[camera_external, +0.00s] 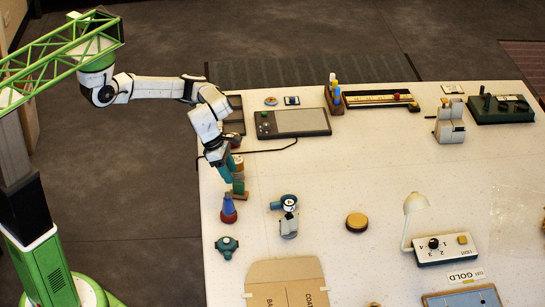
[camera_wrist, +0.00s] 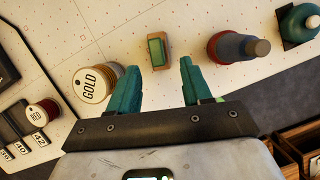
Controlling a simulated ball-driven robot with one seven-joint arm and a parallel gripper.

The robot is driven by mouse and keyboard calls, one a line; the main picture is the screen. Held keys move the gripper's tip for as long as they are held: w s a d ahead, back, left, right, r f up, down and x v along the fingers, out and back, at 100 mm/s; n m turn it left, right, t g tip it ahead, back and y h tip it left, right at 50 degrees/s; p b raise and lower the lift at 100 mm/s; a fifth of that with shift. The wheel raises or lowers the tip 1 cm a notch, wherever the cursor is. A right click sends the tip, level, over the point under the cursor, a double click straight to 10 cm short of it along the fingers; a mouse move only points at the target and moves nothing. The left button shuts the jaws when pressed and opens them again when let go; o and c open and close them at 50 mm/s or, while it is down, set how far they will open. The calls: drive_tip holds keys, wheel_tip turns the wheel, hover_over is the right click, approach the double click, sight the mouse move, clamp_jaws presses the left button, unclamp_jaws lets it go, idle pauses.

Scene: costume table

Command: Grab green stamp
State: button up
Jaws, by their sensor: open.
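The green stamp (camera_wrist: 158,50) is a small wooden block with a green rectangle on its top in the wrist view. In the external view the wooden stamp (camera_external: 238,187) stands near the table's left edge, just below my gripper (camera_external: 228,172). My gripper (camera_wrist: 160,68) is open, with its two teal fingers apart and nothing between them. In the wrist view the stamp shows in line with the gap, just beyond the fingertips. The fingers and arm hide some of the surroundings in the external view.
A gold spool (camera_wrist: 94,83) stands close by the left finger. A blue and red cone-shaped thing (camera_wrist: 238,47) stands right of the stamp, with a teal thing (camera_wrist: 300,22) beyond it. A red spool (camera_wrist: 42,113) lies farther left. A tablet (camera_external: 292,122) lies behind.

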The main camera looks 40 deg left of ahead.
sight(238, 182)
drive_tip(key=shift+w+p+x, duration=0.15)
drive_tip(key=shift+p+x, duration=0.05)
drive_tip(key=shift+x, duration=1.45)
drive_tip(key=shift+w+p+x, duration=0.15)
drive_tip(key=shift+x, duration=1.5)
drive_tip(key=shift+d, duration=0.1)
drive_tip(key=shift+c, duration=0.3)
drive_tip(key=shift+r, duration=0.1)
clamp_jaws()
